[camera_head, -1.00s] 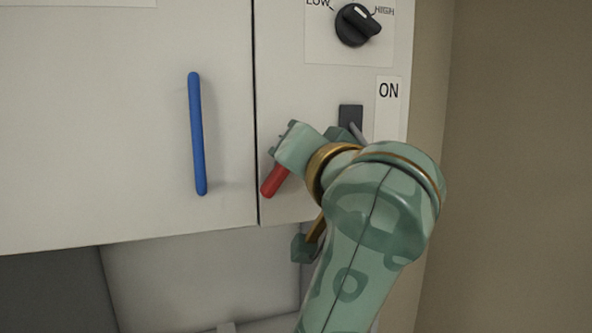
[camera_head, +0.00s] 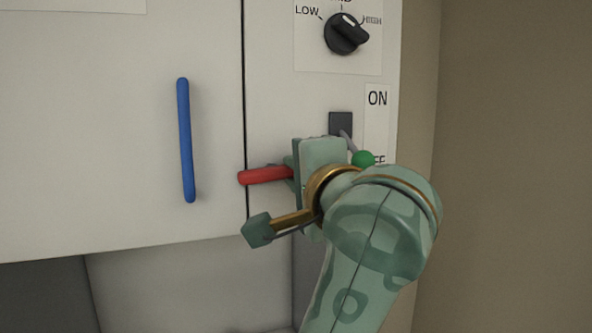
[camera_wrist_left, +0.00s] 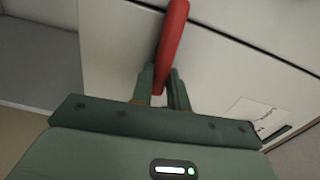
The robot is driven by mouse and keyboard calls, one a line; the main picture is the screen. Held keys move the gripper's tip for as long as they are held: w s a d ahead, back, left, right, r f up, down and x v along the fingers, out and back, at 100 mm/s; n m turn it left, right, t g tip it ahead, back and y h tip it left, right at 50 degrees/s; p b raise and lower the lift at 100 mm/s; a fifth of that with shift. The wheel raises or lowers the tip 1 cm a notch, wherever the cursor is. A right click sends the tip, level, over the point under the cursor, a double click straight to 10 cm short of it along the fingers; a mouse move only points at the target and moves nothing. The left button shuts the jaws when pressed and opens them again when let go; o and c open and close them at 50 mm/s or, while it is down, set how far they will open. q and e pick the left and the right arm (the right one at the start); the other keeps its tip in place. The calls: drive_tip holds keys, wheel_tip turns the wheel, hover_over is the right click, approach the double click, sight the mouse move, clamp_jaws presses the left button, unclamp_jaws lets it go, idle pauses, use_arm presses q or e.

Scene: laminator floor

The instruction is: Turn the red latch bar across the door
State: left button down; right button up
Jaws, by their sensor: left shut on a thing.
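The red latch bar (camera_head: 263,176) lies nearly level on the machine's front, its free end pointing left. That end reaches the dark seam at the right edge of the door (camera_head: 95,150) and slightly overlaps it. My left gripper (camera_head: 293,172) is shut on the bar; its body hides the bar's right part and pivot. In the left wrist view the bar (camera_wrist_left: 172,40) runs up from between the two closed fingers (camera_wrist_left: 164,87). My right gripper is not in view.
A blue handle (camera_head: 186,140) stands upright on the door. Above my gripper are a black knob (camera_head: 346,34) marked LOW and HIGH and a switch plate (camera_head: 341,123). A green ball-ended lever (camera_head: 362,159) is close behind my wrist. A brown wall (camera_head: 510,160) is at right.

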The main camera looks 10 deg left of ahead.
use_arm(q)
drive_tip(key=shift+f+m, duration=0.1)
drive_tip(key=shift+m, duration=0.4)
drive_tip(key=c, duration=1.4)
unclamp_jaws()
drive_tip(key=shift+w, duration=0.1)
drive_tip(key=shift+o, duration=0.2)
